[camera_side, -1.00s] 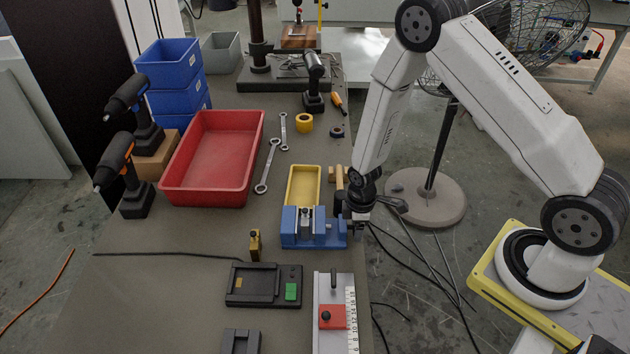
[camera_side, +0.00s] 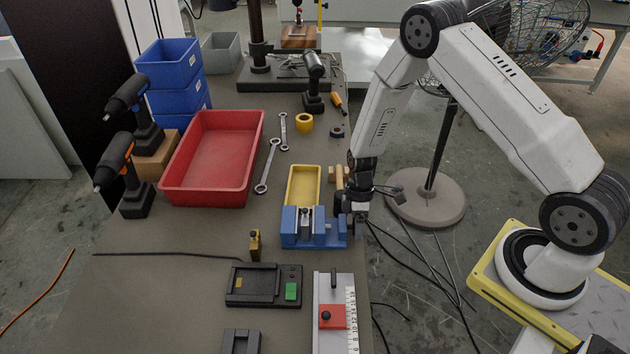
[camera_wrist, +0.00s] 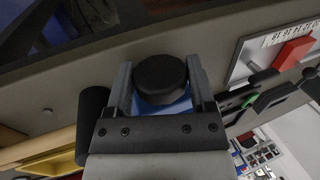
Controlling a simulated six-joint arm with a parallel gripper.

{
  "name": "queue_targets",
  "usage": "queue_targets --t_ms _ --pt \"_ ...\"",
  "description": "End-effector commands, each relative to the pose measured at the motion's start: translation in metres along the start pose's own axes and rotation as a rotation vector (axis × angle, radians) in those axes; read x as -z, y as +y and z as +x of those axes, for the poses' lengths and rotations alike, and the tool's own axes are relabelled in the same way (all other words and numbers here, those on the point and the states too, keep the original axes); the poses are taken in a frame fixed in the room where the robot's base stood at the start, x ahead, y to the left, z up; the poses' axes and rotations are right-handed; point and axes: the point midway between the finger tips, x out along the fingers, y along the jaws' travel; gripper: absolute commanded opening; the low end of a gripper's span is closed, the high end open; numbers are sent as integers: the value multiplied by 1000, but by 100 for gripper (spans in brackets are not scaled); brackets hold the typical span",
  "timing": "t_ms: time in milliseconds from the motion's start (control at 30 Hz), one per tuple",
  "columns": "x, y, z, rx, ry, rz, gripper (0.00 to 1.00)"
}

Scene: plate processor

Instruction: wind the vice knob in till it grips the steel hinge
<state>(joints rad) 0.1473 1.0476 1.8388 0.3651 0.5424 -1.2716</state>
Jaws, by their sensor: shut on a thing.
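The blue vice (camera_side: 290,238) stands near the right edge of the bench in the side view, just in front of the yellow tray. A small grey piece (camera_side: 306,212), probably the steel hinge, stands upright at the vice's jaws; whether they touch it on both sides is too small to tell. Blue vice body shows below the knob.
The yellow tray (camera_side: 291,200) is close behind the vice, with wooden pieces (camera_side: 337,174) beside it. A black fixture (camera_side: 235,297) and a ruled plate (camera_side: 351,325) lie in front.

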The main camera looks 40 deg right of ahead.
Motion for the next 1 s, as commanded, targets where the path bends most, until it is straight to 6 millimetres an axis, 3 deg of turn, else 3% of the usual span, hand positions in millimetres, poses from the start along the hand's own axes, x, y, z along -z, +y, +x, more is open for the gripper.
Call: queue_targets --t_ms 567,600,700,1000 --pt "-1 1 0 98 0 -2 11" --pt "-1 1 0 98 0 -2 73" --pt "0 1 0 98 0 -2 100" --pt "0 1 -1 97 1 -2 100"
